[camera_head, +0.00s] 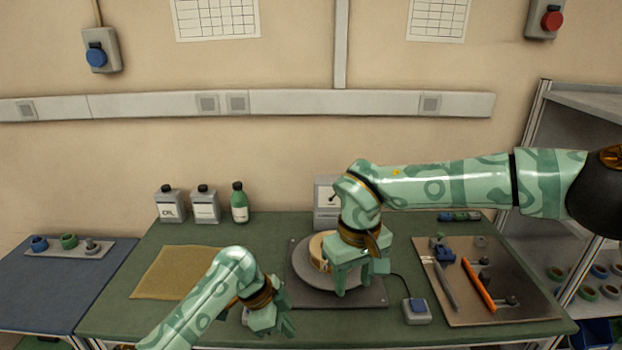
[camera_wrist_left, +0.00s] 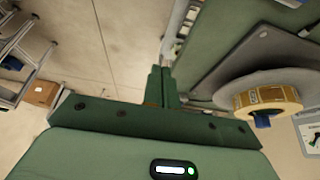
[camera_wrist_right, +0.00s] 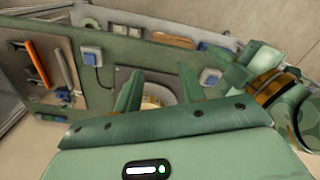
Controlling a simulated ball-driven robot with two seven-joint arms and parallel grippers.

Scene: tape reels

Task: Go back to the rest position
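A tan tape reel (camera_head: 319,252) lies on the grey round turntable (camera_head: 305,272) at the middle of the bench. It also shows in the left wrist view (camera_wrist_left: 270,97). My right gripper (camera_head: 352,283) is over the turntable, hiding part of the reel. In the right wrist view its fingers (camera_wrist_right: 160,90) are spread, and the reel (camera_wrist_right: 151,102) shows beyond the gap; I cannot tell whether they touch. My left gripper (camera_head: 277,324) is near the bench's front edge, left of the turntable. In the left wrist view its fingers (camera_wrist_left: 161,86) are together with nothing visible between them.
A board (camera_head: 475,300) with an orange tool (camera_head: 478,285) lies at the right. A blue-button box (camera_head: 415,311) stands beside the turntable. Bottles (camera_head: 239,203) stand at the back left, behind a tan mat (camera_head: 165,272). A shelf rack (camera_head: 590,105) stands at the far right.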

